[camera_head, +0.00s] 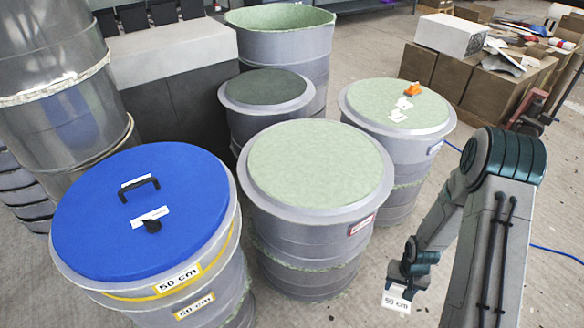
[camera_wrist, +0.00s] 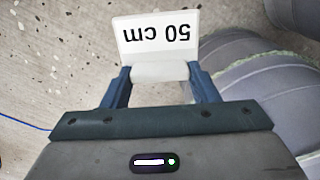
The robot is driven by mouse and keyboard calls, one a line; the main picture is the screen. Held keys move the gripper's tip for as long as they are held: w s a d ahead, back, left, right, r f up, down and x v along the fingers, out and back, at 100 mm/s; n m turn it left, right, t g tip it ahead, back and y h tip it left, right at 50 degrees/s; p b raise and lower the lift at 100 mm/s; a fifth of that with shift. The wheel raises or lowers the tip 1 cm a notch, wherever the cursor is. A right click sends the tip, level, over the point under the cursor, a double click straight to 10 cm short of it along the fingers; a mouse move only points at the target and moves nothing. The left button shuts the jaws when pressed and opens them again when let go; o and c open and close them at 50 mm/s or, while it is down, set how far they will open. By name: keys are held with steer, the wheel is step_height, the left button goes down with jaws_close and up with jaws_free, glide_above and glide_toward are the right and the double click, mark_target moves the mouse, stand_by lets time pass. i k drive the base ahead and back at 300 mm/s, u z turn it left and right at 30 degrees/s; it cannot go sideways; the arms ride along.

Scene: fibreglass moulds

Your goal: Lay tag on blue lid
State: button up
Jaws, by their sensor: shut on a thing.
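The tag is a small white plate marked "50 cm" (camera_head: 396,302); it also shows in the wrist view (camera_wrist: 157,36), upside down. My gripper (camera_head: 408,279) is shut on the tag, its two blue fingers (camera_wrist: 160,74) on either side of the tag's pale base. It holds the tag low, over the floor to the right of the drums. The blue lid (camera_head: 95,220) tops the front left drum, with a black handle, a white label and a small black object on it. The lid is out of the wrist view.
A drum with a pale green top (camera_head: 315,165) stands between the blue lid and my gripper. Another pale-topped drum (camera_head: 375,105) behind holds an orange object (camera_head: 413,89) and white pieces. Cardboard boxes (camera_head: 480,85) stand back right. Floor around my gripper is clear.

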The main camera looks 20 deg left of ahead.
mark_target(189, 175)
steer(key=u, duration=1.5)
